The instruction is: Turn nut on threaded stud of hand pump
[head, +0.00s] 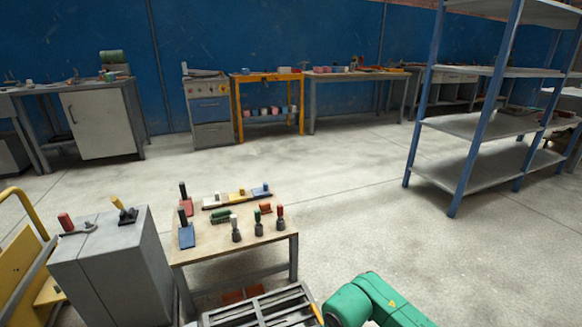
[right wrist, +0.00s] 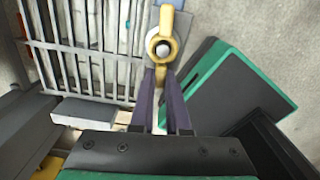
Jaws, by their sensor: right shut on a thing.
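In the right wrist view a yellow wing-shaped nut (right wrist: 176,47) sits around the pale round end of a stud (right wrist: 163,50). One lobe of the nut points up and one points down towards my gripper. My right gripper (right wrist: 161,73) has its two dark purple fingers closed on the lower lobe of the nut. The fingertips partly hide that lobe. A grey-blue block (right wrist: 177,5) shows behind the nut at the top edge. I cannot make out the rest of the hand pump. My left gripper is in neither view.
A grey slatted rack (head: 265,306) stands at the bottom in the head view; a barred grid (right wrist: 90,40) fills the wrist view's left. A wooden table (head: 205,250) holds several tools. A grey cabinet (head: 110,270) stands left. Open floor (head: 350,225) lies before the blue shelving (head: 480,125).

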